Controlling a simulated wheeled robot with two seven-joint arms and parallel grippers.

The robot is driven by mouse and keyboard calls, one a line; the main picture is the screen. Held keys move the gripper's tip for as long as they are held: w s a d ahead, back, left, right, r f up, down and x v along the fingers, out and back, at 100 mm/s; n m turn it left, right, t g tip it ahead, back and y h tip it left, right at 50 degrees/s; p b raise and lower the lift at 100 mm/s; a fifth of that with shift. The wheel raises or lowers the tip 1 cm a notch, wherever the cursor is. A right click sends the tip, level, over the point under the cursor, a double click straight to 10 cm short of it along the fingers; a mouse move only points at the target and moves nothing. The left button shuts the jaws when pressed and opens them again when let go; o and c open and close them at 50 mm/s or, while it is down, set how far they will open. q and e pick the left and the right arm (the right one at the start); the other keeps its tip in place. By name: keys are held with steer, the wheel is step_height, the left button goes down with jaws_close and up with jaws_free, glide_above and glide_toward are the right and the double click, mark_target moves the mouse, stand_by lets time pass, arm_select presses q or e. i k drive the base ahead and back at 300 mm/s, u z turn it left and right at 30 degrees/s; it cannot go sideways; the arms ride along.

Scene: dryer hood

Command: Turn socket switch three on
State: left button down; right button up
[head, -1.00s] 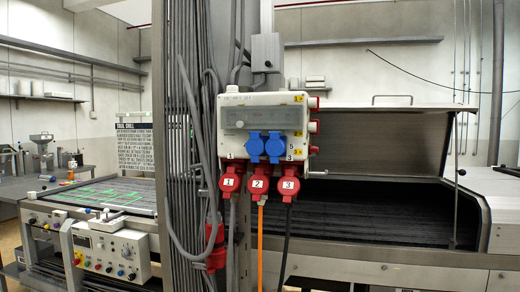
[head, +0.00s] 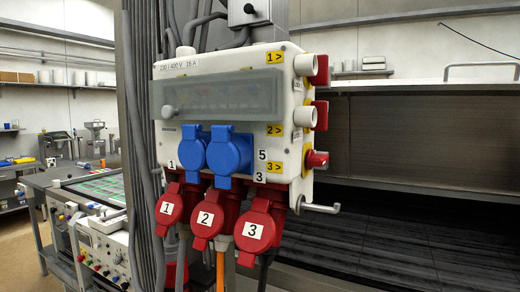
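A white socket box (head: 220,125) fills the middle of the head view, mounted on a dark column. Yellow labels 1, 2 and 3 with arrows point to its right side. Beside label 3 (head: 275,167) a red switch (head: 317,160) sticks out of the right side, low down. Its exact setting is too small to tell. The red socket marked 3 (head: 255,231) hangs below the box with its plug and a black cable. Neither of my grippers is in view.
Red sockets 1 (head: 165,208) and 2 (head: 206,219) and two blue sockets (head: 229,154) sit on the box. A metal hook (head: 320,208) juts out at its lower right. The dark dryer bed (head: 410,240) lies behind, right. A control unit (head: 100,255) stands left.

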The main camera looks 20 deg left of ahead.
mark_target(313, 160)
steer(key=u, duration=0.15)
steer(key=i, duration=0.35)
steer(key=u, duration=2.8)
steer(key=k, duration=2.2)
steer(key=z, duration=1.4)
steer(key=i, duration=0.5)
